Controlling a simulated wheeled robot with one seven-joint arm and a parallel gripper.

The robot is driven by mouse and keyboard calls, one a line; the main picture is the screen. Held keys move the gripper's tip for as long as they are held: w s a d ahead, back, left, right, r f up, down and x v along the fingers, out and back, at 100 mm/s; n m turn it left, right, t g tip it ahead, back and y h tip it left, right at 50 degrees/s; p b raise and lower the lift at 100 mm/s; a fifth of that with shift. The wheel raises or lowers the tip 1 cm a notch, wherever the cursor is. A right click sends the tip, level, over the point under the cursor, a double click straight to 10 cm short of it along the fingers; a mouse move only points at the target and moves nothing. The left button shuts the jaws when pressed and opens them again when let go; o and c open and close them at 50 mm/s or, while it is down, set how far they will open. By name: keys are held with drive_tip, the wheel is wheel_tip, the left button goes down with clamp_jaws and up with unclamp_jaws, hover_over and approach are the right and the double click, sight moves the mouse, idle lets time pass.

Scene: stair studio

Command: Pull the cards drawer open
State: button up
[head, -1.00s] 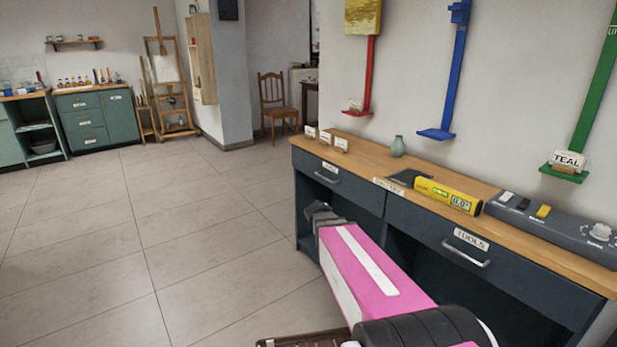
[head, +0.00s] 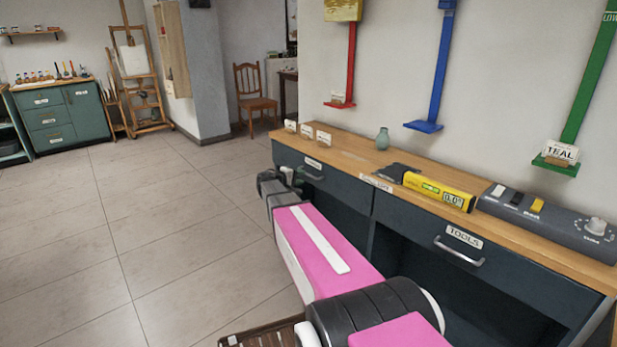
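The workbench (head: 425,222) has two dark blue drawers under its wooden top. The left drawer (head: 345,190) has a white label (head: 312,163), too small to read surely, and a metal bar handle (head: 314,177); it looks shut. The right drawer (head: 415,228) is labelled TOOLS and looks shut. My gripper (head: 288,176) is at the end of my pink and white arm, at the left end of the left drawer's handle. My wrist partly hides the fingers, so I cannot tell whether they touch the handle or how far apart they are.
On the bench top stand small white cards (head: 307,131), a teal vase (head: 382,138), a yellow level (head: 440,190) and a grey control box (head: 545,220). A slatted wooden item (head: 262,335) is low at the bottom. The tiled floor (head: 150,240) at left is clear.

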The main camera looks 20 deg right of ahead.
sight(310, 175)
drive_tip(key=shift+x, duration=3.1)
drive_tip(key=shift+s, duration=0.1)
clamp_jaws()
